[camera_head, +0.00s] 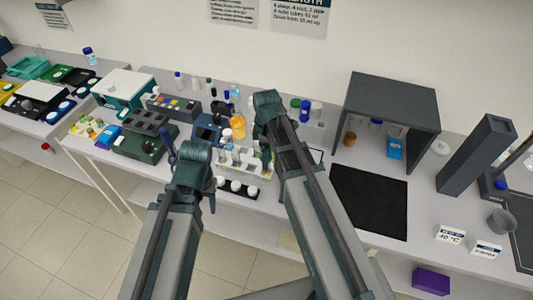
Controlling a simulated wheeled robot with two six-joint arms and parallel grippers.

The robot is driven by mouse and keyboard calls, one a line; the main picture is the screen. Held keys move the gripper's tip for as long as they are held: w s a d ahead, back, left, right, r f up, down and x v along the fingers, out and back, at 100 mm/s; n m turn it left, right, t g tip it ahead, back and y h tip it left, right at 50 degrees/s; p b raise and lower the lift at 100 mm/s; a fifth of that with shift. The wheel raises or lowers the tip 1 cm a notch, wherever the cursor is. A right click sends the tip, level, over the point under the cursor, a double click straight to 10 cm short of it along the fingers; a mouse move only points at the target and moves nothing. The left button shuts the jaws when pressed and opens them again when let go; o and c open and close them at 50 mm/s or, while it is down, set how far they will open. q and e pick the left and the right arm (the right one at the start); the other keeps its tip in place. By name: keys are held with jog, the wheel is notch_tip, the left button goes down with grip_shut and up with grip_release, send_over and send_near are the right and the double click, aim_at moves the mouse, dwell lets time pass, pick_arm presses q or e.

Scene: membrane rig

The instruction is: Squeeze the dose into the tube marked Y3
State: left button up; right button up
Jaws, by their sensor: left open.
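A pale rack (262,177) holding several small tubes stands at the middle of the bench, partly behind my arms. The tube marks are too small to read, so I cannot tell which tube is Y3. My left gripper (188,152) is open, left of the rack, and nothing shows between its fingers. My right gripper (267,152) is over the right part of the rack, mostly hidden by its own arm. I cannot tell whether it holds anything. No dose dropper can be made out.
A black strip with white round pieces (236,187) lies in front of the rack. An orange bottle (238,126) stands behind it. A dark green box (140,147) is at left. A black mat (369,201) and grey open-front hood (390,99) are at right.

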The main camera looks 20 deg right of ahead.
notch_tip(320, 180, up, 12)
jog(key=p, duration=1.1)
jog(key=shift+r+p, duration=0.25)
jog(key=shift+p, duration=0.1)
pick_arm(q)
notch_tip(320, 180, up, 12)
jog(key=shift+r, duration=0.2)
pick_arm(e)
jog(key=shift+f, duration=0.1)
jog(key=shift+c, duration=0.3)
notch_tip(320, 180, up, 2)
jog(key=n+p, duration=0.2)
jog(key=n, duration=0.1)
jog(key=shift+a, duration=0.15)
jog(key=r+n+p, duration=0.1)
jog(key=n, duration=0.1)
jog(key=shift+r+n, duration=0.1)
jog(key=shift+n, duration=0.3)
pick_arm(q)
notch_tip(320, 180, down, 6)
jog(key=b, duration=0.8)
jog(key=shift+r+b, duration=0.15)
jog(key=shift+b, duration=0.25)
pick_arm(e)
notch_tip(320, 180, down, 9)
jog(key=shift+r, duration=0.1)
